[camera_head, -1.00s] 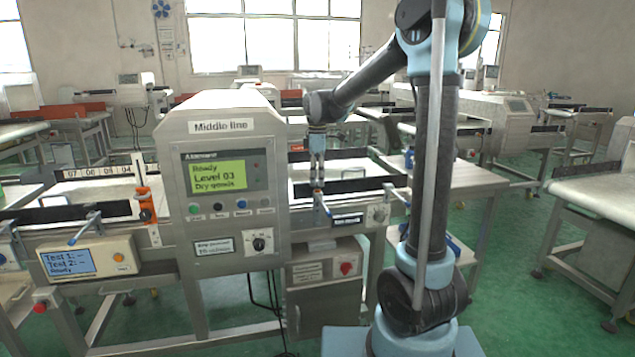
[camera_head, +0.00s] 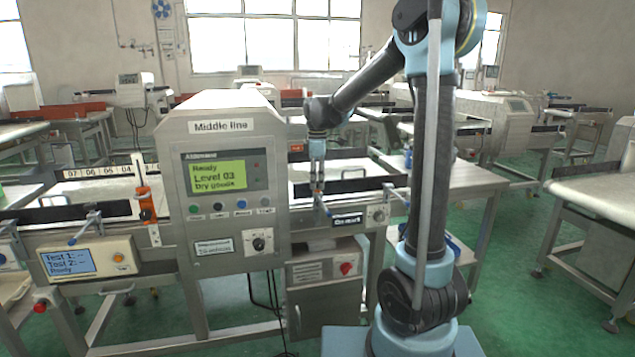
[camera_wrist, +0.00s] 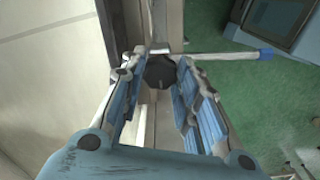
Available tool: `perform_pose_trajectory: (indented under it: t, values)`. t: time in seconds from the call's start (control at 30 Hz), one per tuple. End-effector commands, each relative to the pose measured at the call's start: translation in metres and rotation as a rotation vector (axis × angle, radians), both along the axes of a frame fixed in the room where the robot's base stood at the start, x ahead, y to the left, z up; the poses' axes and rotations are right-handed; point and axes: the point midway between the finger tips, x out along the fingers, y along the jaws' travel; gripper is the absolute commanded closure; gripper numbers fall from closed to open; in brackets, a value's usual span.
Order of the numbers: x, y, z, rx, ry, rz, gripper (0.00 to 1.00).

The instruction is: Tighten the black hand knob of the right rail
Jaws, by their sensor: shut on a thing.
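The black hand knob (camera_wrist: 160,72) is at the upper middle of the wrist view, on the right rail (camera_wrist: 165,20). My gripper (camera_wrist: 158,68) is shut on it, one finger on each side. In the head view my gripper (camera_head: 317,188) points down at the rail (camera_head: 352,185) right of the Middle line detector. The knob is hidden between the fingertips there. A thin rod with a blue tip (camera_wrist: 265,53) runs sideways just beyond the knob; its blue end (camera_head: 323,206) also shows in the head view.
The detector housing (camera_head: 225,150), with a lit green screen reading Ready and Level 03, stands close left of my gripper. A dark label (camera_head: 347,219) is on the conveyor's front below the rail. A grey cabinet (camera_head: 325,300) sits underneath.

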Motion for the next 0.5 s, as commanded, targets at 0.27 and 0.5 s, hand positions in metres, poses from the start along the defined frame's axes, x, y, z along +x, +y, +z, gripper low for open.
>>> perform_pose_trajectory:
  t: [0.27, 0.5]
  values:
    - [0.0021, 0.0001, 0.0005, 0.000, -0.004, -0.109, 0.95]
    - [0.0028, 0.0001, 0.0007, 0.000, -0.004, -0.307, 0.95]
